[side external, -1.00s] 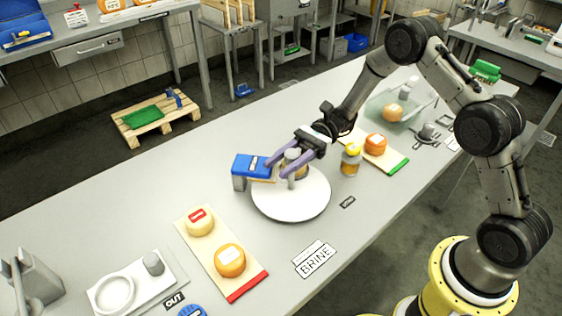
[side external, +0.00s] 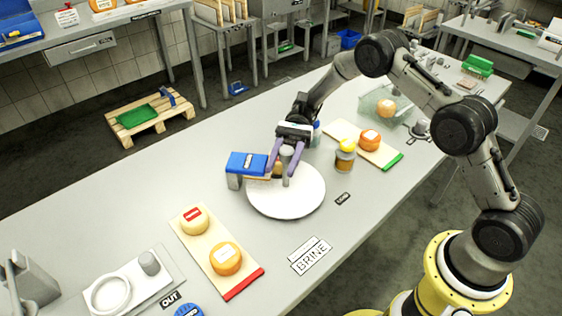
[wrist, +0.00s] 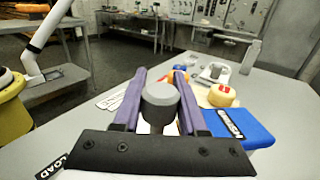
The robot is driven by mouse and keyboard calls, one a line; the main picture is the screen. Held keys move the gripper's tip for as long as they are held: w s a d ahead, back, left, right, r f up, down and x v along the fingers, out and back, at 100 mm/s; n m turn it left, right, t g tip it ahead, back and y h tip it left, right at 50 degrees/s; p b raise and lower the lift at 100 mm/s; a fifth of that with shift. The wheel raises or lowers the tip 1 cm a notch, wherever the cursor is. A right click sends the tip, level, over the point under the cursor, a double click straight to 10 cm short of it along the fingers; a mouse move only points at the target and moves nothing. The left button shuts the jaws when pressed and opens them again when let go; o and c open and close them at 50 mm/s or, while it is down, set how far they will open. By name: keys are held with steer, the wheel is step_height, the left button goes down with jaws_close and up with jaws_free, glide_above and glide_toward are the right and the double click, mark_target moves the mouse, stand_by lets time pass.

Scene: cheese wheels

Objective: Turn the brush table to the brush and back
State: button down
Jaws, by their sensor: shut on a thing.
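The brush table is a round white turntable (side external: 290,204) on the grey bench, with an upright grey knob (side external: 286,180) on it. My gripper (side external: 287,160) has its purple fingers shut on the knob from either side. The wrist view shows the knob's round grey top (wrist: 160,98) between the fingers. The blue brush block (side external: 246,163) stands at the turntable's left edge and partly overhangs it; it also shows at the right in the wrist view (wrist: 240,126). A small orange-brown thing (side external: 277,171) shows beside the brush, mostly hidden by the fingers.
A yellow-lidded jar (side external: 345,157) stands close to the turntable's right. A red-ended board (side external: 240,285) at front left holds two cheeses; a green-ended board (side external: 391,160) at right holds an orange cheese (side external: 369,140). The bench around the BRINE sign (side external: 311,257) is clear.

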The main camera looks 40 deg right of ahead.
steer(key=shift+s+n+g+h, duration=0.1)
steer(key=shift+n+g+h, duration=0.2)
steer(key=shift+n+g, duration=0.15)
steer(key=shift+c, duration=2.2)
jaws_free()
steer(key=s+d+r, duration=0.5)
steer(key=s+r, duration=0.8)
